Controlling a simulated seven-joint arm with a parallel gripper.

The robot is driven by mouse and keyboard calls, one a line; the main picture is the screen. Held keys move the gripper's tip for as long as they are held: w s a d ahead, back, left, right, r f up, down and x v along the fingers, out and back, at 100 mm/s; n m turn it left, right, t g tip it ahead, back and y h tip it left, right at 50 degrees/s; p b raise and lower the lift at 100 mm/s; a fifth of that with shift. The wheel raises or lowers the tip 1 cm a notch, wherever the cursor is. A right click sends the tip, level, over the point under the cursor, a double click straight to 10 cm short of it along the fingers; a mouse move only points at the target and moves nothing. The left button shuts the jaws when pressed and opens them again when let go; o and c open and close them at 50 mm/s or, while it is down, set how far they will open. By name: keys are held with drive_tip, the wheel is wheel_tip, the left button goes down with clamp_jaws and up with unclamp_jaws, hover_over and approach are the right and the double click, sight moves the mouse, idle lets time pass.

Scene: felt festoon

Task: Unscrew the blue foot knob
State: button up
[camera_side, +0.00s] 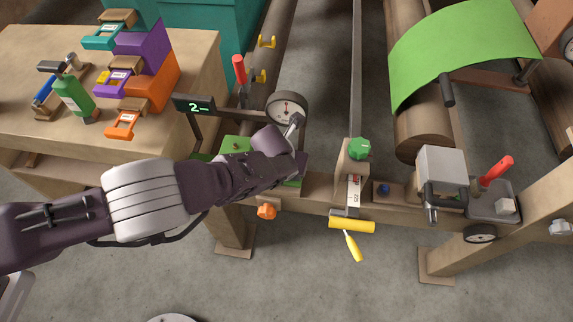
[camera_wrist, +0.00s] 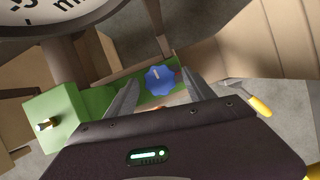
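In the wrist view, a blue lobed knob (camera_wrist: 160,81) with a pale mark on its face sits on a green plate (camera_wrist: 130,99). My gripper (camera_wrist: 163,84) is open, and its two grey fingers lie on either side of the knob in the picture. I see no clear contact, and the depth between fingertips and knob is hard to tell. In the side view, my gripper end hides that knob beside the dial gauge (camera_side: 287,109). A smaller blue knob (camera_side: 384,189) stands on a brown plate further right.
The gauge stands close to my wrist, beside a green block (camera_wrist: 55,110) with a brass-coloured knob. A green knob (camera_side: 359,149), a yellow roller tool (camera_side: 352,227) and an orange knob (camera_side: 266,212) are along the front beam (camera_side: 320,190). Red-handled levers stand nearby.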

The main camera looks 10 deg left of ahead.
idle(0.4)
drive_tip(key=m+h, duration=0.1)
drive_tip(key=m, duration=0.2)
drive_tip(key=shift+w+a, duration=0.1)
drive_tip(key=shift+a, duration=0.05)
drive_tip(key=m+h, duration=0.1)
drive_tip(key=m, duration=0.1)
drive_tip(key=m+g, duration=0.1)
drive_tip(key=m, duration=0.1)
drive_tip(key=shift+w+a+r+h, duration=0.1)
drive_tip(key=shift+w+h, duration=0.05)
drive_tip(key=shift+h, duration=0.25)
drive_tip(key=w+d+r+v, duration=0.1)
drive_tip(key=d+v, duration=0.1)
drive_tip(key=v, duration=0.6)
drive_tip(key=w+d+r+v, duration=0.1)
drive_tip(key=v, duration=0.7)
drive_tip(key=s+d+f+n+g+h, duration=0.1)
drive_tip(key=s+d+n+g+h, duration=0.35)
drive_tip(key=s+d, duration=0.8)
drive_tip(key=s+d+r+n+h, duration=0.4)
drive_tip(key=d+r+n+h, duration=0.2)
drive_tip(key=d, duration=0.4)
drive_tip(key=shift+n+t, duration=0.45)
drive_tip(key=shift+n, duration=0.4)
drive_tip(key=shift+s+d+r+h, duration=0.1)
drive_tip(key=shift+r+h, duration=0.05)
drive_tip(key=shift+h, duration=0.1)
